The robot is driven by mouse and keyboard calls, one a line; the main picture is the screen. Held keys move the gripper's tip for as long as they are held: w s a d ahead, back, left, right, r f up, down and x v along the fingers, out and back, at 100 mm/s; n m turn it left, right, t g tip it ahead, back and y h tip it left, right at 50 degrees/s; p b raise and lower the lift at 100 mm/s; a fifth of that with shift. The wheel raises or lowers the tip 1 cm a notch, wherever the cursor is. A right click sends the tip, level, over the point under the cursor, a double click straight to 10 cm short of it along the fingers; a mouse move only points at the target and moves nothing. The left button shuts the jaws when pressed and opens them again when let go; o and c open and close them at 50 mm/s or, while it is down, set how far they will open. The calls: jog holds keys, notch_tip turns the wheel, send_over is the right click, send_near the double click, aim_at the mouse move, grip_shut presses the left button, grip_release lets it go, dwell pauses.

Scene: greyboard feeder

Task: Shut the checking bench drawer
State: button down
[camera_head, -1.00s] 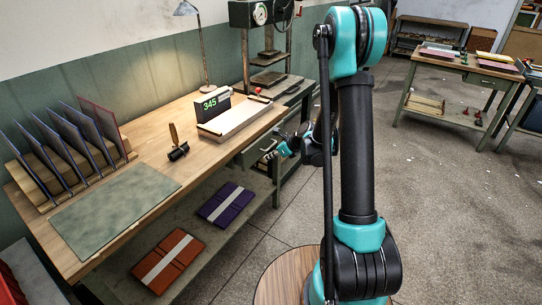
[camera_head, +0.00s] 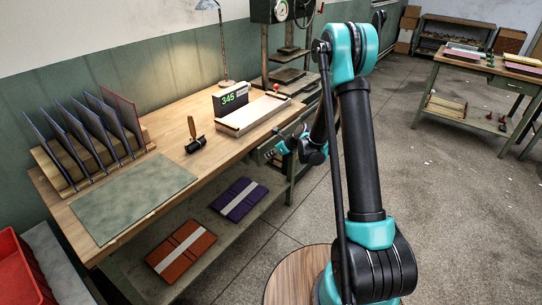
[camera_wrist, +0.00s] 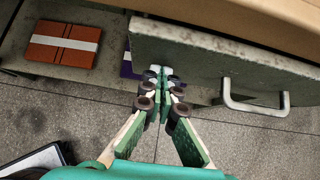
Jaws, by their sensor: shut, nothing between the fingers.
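The checking bench (camera_head: 150,150) has a grey-green drawer under its right end, partly behind my arm in the head view. In the wrist view the drawer front (camera_wrist: 215,60) fills the upper right, below the bench top's edge. Its pale bar handle (camera_wrist: 256,106) is at the right. My gripper (camera_wrist: 165,73) is shut and empty, with its fingertips at the lower left part of the drawer front, left of the handle. Whether they touch it I cannot tell. In the head view my gripper (camera_head: 281,147) is small, beside the drawer. How far the drawer stands out is unclear.
A lower shelf under the bench holds an orange folder (camera_head: 181,248) and a purple one (camera_head: 239,199). Open floor (camera_head: 440,200) lies to the right.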

aim_at(265, 148)
jog(key=w+a, duration=0.2)
jog(key=a, duration=0.1)
jog(key=shift+w+a, duration=0.25)
jog(key=shift+a, duration=0.05)
jog(key=shift+w+a, duration=0.1)
jog(key=shift+w, duration=0.05)
jog(key=shift+r, duration=0.1)
